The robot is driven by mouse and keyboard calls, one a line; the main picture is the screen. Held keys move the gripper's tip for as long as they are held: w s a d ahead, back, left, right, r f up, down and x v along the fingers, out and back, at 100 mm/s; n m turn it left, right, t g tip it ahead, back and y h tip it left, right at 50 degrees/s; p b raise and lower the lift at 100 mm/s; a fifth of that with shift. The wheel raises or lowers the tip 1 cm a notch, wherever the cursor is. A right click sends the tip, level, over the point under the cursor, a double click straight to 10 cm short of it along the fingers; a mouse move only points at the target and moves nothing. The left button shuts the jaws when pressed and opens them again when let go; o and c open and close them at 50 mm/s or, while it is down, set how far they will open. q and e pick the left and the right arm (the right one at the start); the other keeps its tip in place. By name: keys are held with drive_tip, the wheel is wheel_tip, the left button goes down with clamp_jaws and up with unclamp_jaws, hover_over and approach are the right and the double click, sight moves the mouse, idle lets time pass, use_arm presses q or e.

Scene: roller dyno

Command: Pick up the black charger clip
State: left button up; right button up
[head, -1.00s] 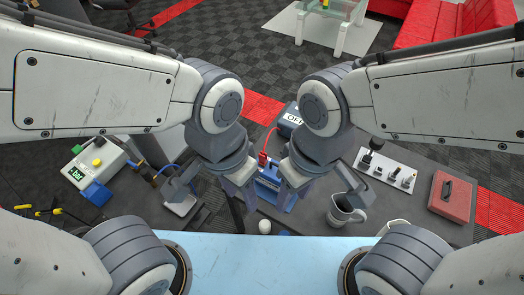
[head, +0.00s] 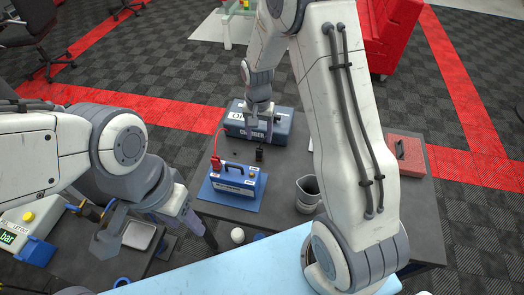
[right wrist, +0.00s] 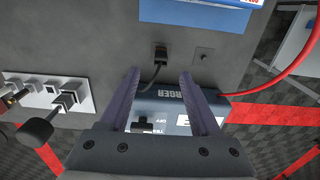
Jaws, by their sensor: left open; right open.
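The black charger clip (head: 260,154) stands on the dark table, between the grey-blue charger box (head: 284,128) and the blue battery (head: 237,181). In the right wrist view the clip (right wrist: 160,53) lies just beyond my fingertips, in line with the gap between them, and its black cable runs back to the charger. My right gripper (head: 260,141) is open and empty, over the charger's near edge; its fingers also show in the right wrist view (right wrist: 159,74). A red clip (head: 216,163) sits on the battery. My left gripper (head: 202,232) is open and empty at the lower left.
A grey jug (head: 307,192) stands right of the battery, and a white ball (head: 238,235) lies in front of it. A red case (head: 407,155) lies at the right. A panel with black knobs (right wrist: 45,92) shows in the right wrist view. A small tray (head: 138,235) is near my left gripper.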

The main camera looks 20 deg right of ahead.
sight(259, 149)
wheel_tip(259, 149, down, 5)
drive_tip(key=shift+r+p, duration=0.15)
drive_tip(key=shift+p, duration=0.2)
drive_tip(key=f+p, duration=0.1)
drive_tip(key=f, duration=0.3)
drive_tip(key=shift+w+d+f+p, duration=0.1)
drive_tip(key=shift+w+f+p, duration=0.15)
drive_tip(key=shift+p, duration=0.15)
drive_tip(key=shift+f, duration=0.45)
clamp_jaws()
